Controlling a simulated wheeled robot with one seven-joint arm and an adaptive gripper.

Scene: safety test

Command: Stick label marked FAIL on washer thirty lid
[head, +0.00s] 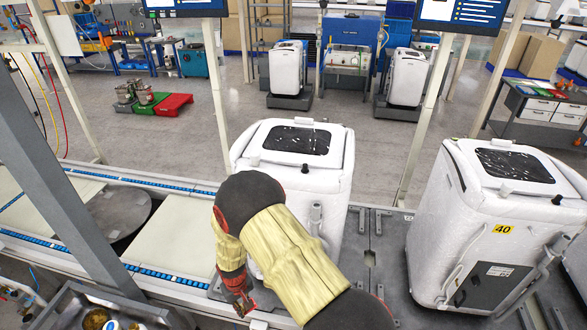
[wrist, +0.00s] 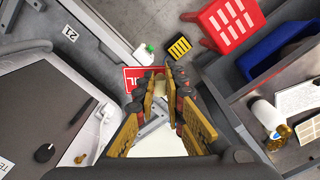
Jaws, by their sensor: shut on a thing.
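My gripper (head: 238,295) hangs low in front of the middle white washer (head: 290,205) in the head view. In the wrist view my gripper (wrist: 160,80) has its fingertips close together at the edge of a red label (wrist: 133,80) with white letters ending in "IL"; the rest of the word is hidden. The label is gripped at the fingertips. The middle washer's lid (head: 297,139) has a dark window and is shut; no number shows on this washer.
My arm blocks part of the middle washer's front. A conveyor with blue roller strips (head: 50,241) runs at left. A grey tray (head: 75,290) holds small items at the lower left. A red stool (wrist: 228,25) and blue bin (wrist: 265,50) show in the wrist view.

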